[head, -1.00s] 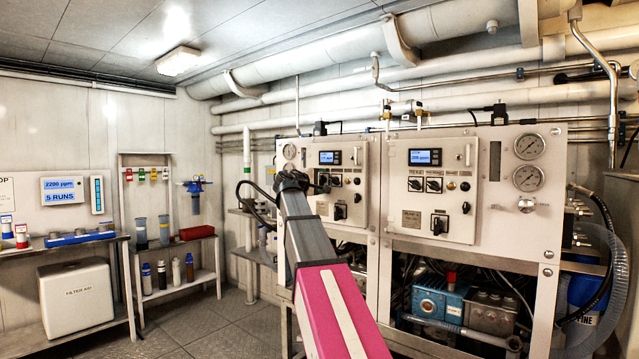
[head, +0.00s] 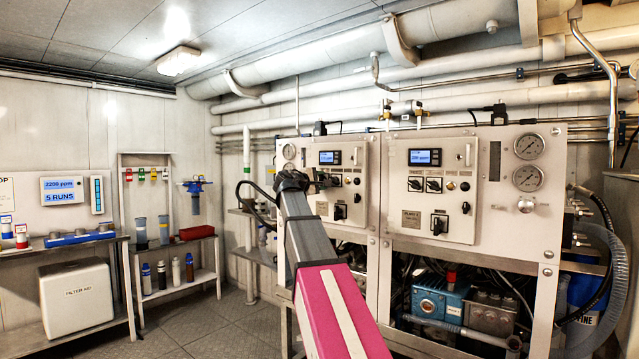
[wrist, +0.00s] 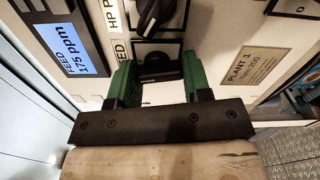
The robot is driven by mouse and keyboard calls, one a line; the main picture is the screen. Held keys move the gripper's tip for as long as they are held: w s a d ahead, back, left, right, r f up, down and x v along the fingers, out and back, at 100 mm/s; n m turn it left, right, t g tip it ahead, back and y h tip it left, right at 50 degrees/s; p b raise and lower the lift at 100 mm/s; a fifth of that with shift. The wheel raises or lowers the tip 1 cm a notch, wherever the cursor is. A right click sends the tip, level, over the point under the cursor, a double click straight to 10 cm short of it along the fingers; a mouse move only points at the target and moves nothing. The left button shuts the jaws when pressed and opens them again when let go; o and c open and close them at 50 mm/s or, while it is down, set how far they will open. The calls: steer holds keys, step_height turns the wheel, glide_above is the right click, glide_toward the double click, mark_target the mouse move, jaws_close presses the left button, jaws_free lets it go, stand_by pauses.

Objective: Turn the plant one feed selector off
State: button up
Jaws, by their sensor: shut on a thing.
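The plant one feed selector (wrist: 152,66) is a black rotary knob on a square plate, beside a partly hidden label ending in "ED" in the wrist view. My gripper (wrist: 160,78) has green fingers on either side of this knob and is shut on it. The fingers and the gripper body hide part of the knob, so its exact pointing is hard to read. In the head view my gripper (head: 321,183) reaches the left control panel (head: 353,204), and the feed selector itself is hidden behind my arm there.
Another black knob, the HP pump one (wrist: 160,14), sits close by the feed selector. A "PLANT 1" plate (wrist: 243,68) and a lit feed display (wrist: 62,47) reading 175 ppm flank it. A second panel (head: 430,205) with similar knobs stands to the right.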

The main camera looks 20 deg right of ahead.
steer(key=shift+s+n, duration=0.1)
steer(key=shift+n, duration=4.7)
steer(key=o, duration=0.9)
steer(key=shift+d, duration=0.1)
